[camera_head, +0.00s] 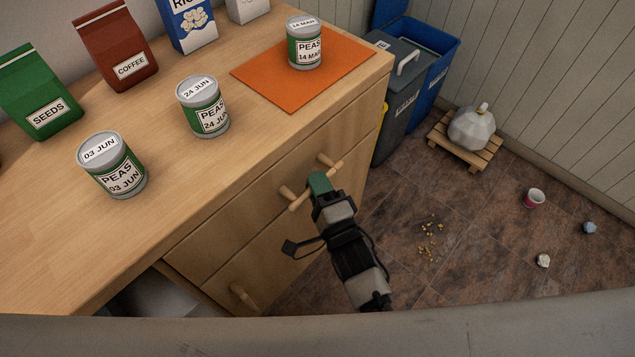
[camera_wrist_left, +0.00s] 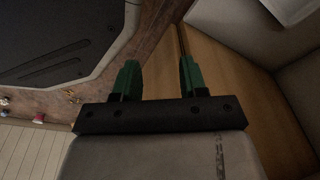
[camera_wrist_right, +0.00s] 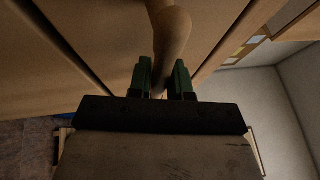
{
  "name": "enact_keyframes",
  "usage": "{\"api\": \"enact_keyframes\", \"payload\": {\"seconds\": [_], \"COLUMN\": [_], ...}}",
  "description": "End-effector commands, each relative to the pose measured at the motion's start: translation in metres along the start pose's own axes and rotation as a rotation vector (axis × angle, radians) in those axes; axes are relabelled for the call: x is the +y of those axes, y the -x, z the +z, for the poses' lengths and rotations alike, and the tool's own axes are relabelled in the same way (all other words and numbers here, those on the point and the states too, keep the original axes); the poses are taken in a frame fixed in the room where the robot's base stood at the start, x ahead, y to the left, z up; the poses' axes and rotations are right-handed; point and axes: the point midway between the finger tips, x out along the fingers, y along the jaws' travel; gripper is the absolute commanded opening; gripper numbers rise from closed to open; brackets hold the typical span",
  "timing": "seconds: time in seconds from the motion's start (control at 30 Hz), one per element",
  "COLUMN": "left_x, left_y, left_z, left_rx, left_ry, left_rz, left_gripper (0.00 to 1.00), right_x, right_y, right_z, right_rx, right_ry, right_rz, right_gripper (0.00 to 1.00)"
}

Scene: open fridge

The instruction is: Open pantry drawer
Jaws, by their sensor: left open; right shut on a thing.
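The upper wooden drawer (camera_head: 235,222) is in the counter's front, under the top, and looks flush with it. Its wooden bar handle (camera_head: 299,202) stands out on two pegs. My right gripper (camera_head: 319,183) is at the middle of this handle, green fingers shut on the bar. In the right wrist view, the handle (camera_wrist_right: 172,40) runs down between the fingertips of my right gripper (camera_wrist_right: 164,80). My left gripper (camera_wrist_left: 158,78) shows only in the left wrist view, its fingers apart with nothing between them.
A lower drawer with its own handle (camera_head: 241,296) is below. Pea cans (camera_head: 203,107) and an orange mat (camera_head: 262,82) are on the counter (camera_head: 150,190). Bins (camera_head: 402,105) stand beyond its far end. Crumbs (camera_head: 430,240) and a cup (camera_head: 534,198) lie on the mostly clear floor.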

Motion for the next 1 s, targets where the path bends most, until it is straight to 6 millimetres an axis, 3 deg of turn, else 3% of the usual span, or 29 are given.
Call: {"api": "enact_keyframes", "payload": {"seconds": [0.27, 0.47, 0.8, 1.0], "left_x": [0.0, 0.0, 0.001, 0.001], "left_y": [0.001, -0.012, -0.021, -0.007], "left_z": [0.002, 0.035, 0.119, 0.117], "left_rx": [0.002, -0.025, -0.069, -0.065], "left_ry": [0.0, -0.003, -0.016, -0.017], "left_rz": [0.0, 0.001, 0.004, 0.004], "left_gripper": [0.43, 0.43, 0.43, 0.43], "right_x": [-0.001, -0.006, -0.017, -0.025], "right_y": [0.004, 0.022, 0.073, 0.107], "right_z": [-0.002, -0.009, -0.03, -0.044], "right_rx": [0.0, 0.0, 0.0, -0.001], "right_ry": [0.001, 0.003, 0.003, 0.003], "right_rz": [0.003, 0.006, 0.009, 0.009], "right_gripper": [0.0, 0.0, 0.0, 0.0]}}
